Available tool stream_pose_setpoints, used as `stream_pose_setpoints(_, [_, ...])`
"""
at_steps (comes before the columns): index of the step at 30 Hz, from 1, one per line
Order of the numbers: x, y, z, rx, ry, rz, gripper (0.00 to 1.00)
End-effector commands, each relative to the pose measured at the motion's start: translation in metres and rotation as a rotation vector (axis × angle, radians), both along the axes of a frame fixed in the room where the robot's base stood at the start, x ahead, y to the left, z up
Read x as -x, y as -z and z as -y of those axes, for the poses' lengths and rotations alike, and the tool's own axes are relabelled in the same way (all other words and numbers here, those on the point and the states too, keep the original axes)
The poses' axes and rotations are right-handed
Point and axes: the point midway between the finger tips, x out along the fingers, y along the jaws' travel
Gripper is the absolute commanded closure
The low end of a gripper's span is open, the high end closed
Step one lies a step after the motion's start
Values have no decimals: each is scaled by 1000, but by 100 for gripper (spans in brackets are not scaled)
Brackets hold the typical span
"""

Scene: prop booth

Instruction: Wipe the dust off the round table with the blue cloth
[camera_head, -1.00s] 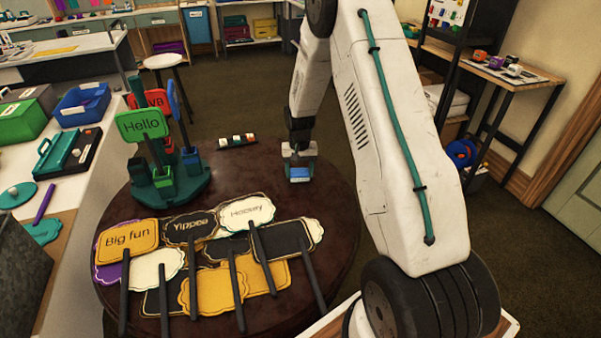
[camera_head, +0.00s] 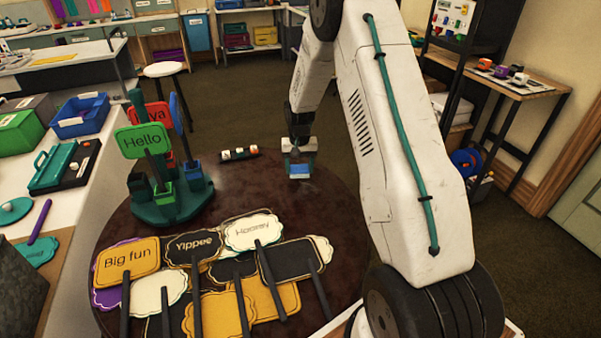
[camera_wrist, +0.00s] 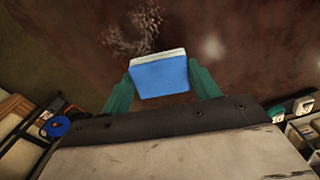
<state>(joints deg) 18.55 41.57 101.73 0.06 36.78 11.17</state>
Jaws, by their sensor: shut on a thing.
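The round table (camera_head: 225,200) has a dark reddish-brown top. My gripper (camera_head: 299,160) is over its far right part, jaws down. It is shut on the blue cloth (camera_head: 299,170), a small folded pad with a pale edge. In the wrist view the cloth (camera_wrist: 160,76) sits between the teal fingers of my gripper (camera_wrist: 162,88), low over or on the tabletop; I cannot tell if it touches. A pale speckled dust patch (camera_wrist: 133,33) lies just beyond the cloth, up and left in that view. A paler spot (camera_wrist: 212,46) to its right may be glare.
Sign paddles (camera_head: 215,270) cover the table's near part. A teal stand (camera_head: 170,205) holding upright signs is at its left, and a small dark rack (camera_head: 240,154) at the far edge. A white counter (camera_head: 60,205) adjoins on the left.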

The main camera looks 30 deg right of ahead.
Motion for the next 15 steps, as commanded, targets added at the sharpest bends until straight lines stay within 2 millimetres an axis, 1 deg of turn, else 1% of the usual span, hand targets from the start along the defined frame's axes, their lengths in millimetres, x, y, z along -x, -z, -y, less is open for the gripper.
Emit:
stream_pose_setpoints(1, [-1, -6, 0, 1, 0, 3, 68])
stream_pose_setpoints(9, [-1, -31, -1, 1, -1, 4, 68])
stream_pose_setpoints(15, [-1, -45, -2, 1, -2, 3, 68])
